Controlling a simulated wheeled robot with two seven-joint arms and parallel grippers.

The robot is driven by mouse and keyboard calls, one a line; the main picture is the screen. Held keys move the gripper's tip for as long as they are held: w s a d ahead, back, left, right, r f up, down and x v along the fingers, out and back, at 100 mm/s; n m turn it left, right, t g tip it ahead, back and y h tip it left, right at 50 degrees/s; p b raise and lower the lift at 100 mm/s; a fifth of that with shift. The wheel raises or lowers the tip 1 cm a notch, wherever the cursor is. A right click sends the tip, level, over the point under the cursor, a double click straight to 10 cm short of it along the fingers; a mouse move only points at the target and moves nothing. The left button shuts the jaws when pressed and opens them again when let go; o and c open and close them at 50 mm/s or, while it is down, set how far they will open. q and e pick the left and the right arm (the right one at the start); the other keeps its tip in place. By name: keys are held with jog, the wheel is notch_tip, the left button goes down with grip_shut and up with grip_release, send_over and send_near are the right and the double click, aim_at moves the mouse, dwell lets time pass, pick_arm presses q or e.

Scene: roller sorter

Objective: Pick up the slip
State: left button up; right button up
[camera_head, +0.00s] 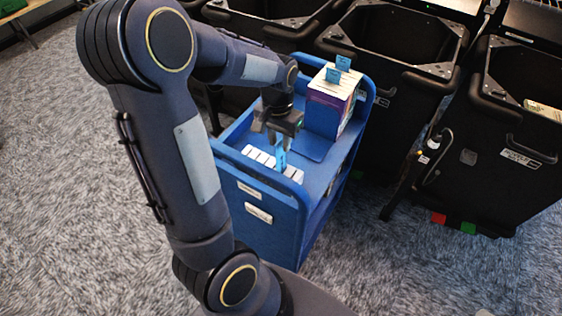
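A light blue slip (280,158) stands upright in the blue cart (257,215), at a row of white pieces (262,159) near the cart's front edge. My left gripper (282,138) points down directly above the slip, with its fingertips at the slip's upper end. The fingers are small and dark here, so I cannot tell whether they are closed on the slip. The slip's lower end is at the white row; whether it is still seated there is unclear. My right gripper is out of view.
A stack of books (329,105), purple and white, stands at the cart's back right, with blue slips (343,63) sticking up from its top. Large black bins (512,130) stand behind and to the right. Grey carpet (400,270) is clear in front.

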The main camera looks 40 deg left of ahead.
aim_at(280, 152)
pick_arm(q)
jog(key=f, duration=0.3)
jog(key=shift+w+f, duration=0.2)
jog(key=shift+f, duration=0.15)
grip_shut()
jog(key=shift+r, duration=0.1)
